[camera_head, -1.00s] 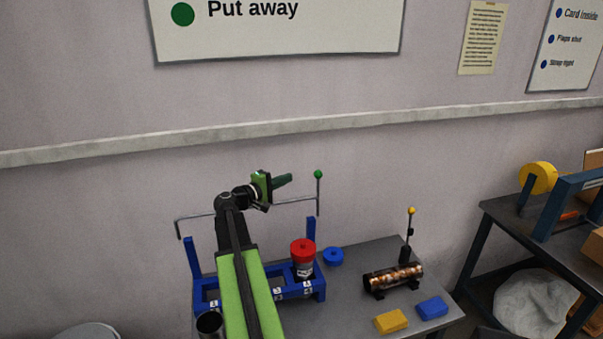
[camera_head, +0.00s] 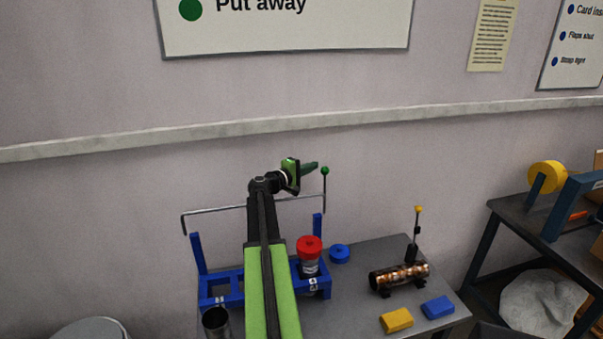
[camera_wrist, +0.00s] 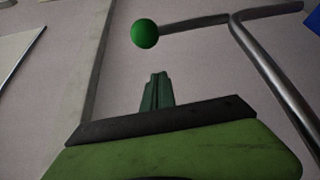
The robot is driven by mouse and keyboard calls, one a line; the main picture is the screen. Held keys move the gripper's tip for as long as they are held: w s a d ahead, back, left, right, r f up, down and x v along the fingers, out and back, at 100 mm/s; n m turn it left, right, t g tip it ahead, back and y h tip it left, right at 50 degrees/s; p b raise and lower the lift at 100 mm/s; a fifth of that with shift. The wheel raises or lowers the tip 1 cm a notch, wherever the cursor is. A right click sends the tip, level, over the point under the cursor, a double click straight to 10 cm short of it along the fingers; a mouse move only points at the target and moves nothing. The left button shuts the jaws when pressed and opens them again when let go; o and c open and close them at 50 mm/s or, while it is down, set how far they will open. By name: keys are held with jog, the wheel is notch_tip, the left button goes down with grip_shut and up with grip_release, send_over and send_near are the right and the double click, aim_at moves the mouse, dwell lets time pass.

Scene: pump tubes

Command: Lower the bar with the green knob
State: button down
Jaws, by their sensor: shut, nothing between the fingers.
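The green knob (camera_head: 325,170) tops a short upright post at the right end of the raised grey bar (camera_head: 222,209). The bar spans above the blue rack (camera_head: 222,287). My gripper (camera_head: 312,167) is shut and empty, its fingers pointing right just beside the knob at about its height. In the wrist view the green knob (camera_wrist: 145,34) lies just beyond the closed dark green fingertips (camera_wrist: 157,78), with a visible gap. The bar (camera_wrist: 275,85) runs down the right side of that view. My arm hides part of the rack and bar.
A red-capped tube (camera_head: 310,255) stands in the rack's right end. A blue ring (camera_head: 340,253), a copper-filled tube (camera_head: 399,275) by a yellow-knobbed lever (camera_head: 418,211), and yellow (camera_head: 397,320) and blue (camera_head: 437,306) blocks are on the table. A metal cup (camera_head: 216,322) stands front left.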

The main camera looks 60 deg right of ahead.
jog(key=s+a, duration=0.1)
jog(key=s, duration=0.1)
jog(key=a, duration=0.1)
jog(key=shift+s+a+r, duration=0.25)
jog(key=shift+s+a, duration=0.1)
jog(key=shift+s, duration=0.05)
jog(key=shift+s+a, duration=0.1)
